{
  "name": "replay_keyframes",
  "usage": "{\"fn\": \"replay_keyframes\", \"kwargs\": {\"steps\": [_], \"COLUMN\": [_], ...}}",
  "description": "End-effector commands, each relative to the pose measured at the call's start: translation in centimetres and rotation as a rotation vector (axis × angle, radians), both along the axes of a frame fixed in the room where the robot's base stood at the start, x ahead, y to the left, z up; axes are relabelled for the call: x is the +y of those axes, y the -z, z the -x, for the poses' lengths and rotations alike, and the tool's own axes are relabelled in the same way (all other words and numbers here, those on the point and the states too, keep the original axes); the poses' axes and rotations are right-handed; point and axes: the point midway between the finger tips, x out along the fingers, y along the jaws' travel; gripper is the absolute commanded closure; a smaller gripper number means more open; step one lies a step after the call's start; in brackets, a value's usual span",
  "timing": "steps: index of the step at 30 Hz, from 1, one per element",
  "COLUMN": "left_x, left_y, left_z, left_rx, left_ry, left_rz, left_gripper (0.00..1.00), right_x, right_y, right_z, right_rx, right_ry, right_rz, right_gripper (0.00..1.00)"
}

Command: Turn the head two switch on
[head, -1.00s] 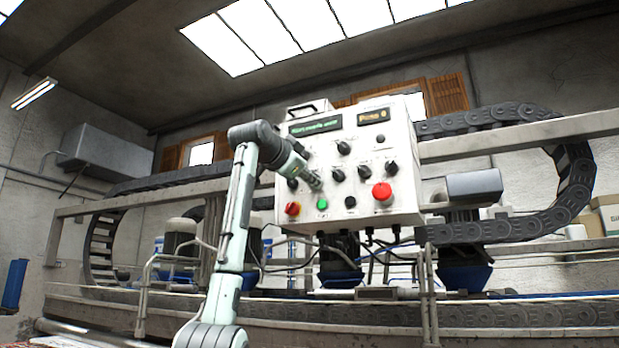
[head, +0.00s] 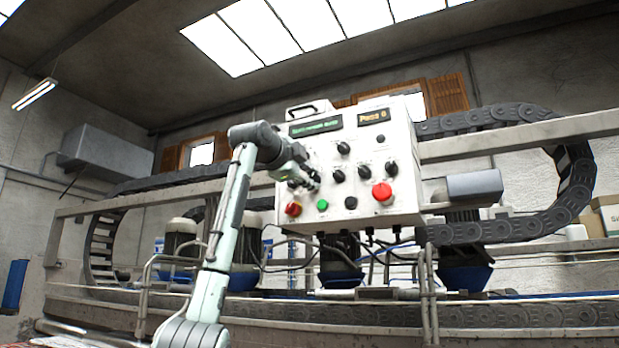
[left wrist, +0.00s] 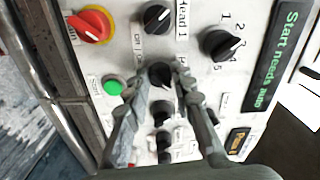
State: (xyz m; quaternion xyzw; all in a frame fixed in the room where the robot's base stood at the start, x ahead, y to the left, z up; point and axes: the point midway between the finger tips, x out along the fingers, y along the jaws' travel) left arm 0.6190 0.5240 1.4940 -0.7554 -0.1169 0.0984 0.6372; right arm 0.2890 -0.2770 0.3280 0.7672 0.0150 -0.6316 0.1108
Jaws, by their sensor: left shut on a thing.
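The white control panel (head: 408,215) has rows of black knobs. The head two knob (left wrist: 160,75) is the black one beside the knob labelled "Head 1" (left wrist: 157,16). My left gripper (head: 314,180) reaches the panel's left part from the left. In the left wrist view my left gripper (left wrist: 160,80) has one finger on each side of the head two knob, shut on it. In the head view the fingers hide this knob. Its pointer angle is hard to read. My right gripper is not in view.
Close by are the green start button (head: 322,204), the red and yellow switch (head: 293,208) and a numbered selector (left wrist: 222,43). A red stop button (head: 381,191) is farther right. A metal rail (head: 520,137) and cable chain (head: 574,185) run behind the panel.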

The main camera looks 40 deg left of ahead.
Motion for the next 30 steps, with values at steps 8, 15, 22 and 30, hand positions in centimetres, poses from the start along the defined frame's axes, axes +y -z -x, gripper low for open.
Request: {"fn": "replay_keyframes", "kwargs": {"steps": [8,15,22,30], "left_x": [-0.05,-0.05,-0.04,-0.25], "left_y": [0.03,0.05,0.03,-0.03], "left_z": [-0.03,-0.03,-0.03,0.76], "left_rx": [0.005,0.005,0.004,0.002], "left_ry": [0.0,0.0,0.0,0.0], "left_rz": [-0.011,-0.011,-0.01,-0.01], "left_gripper": [1.0,0.68,0.55,0.55], "right_x": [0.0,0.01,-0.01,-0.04], "right_y": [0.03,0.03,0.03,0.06], "right_z": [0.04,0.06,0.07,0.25], "right_rx": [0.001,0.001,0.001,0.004], "right_ry": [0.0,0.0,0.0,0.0], "right_rz": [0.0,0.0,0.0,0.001], "right_gripper": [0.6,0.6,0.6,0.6]}}
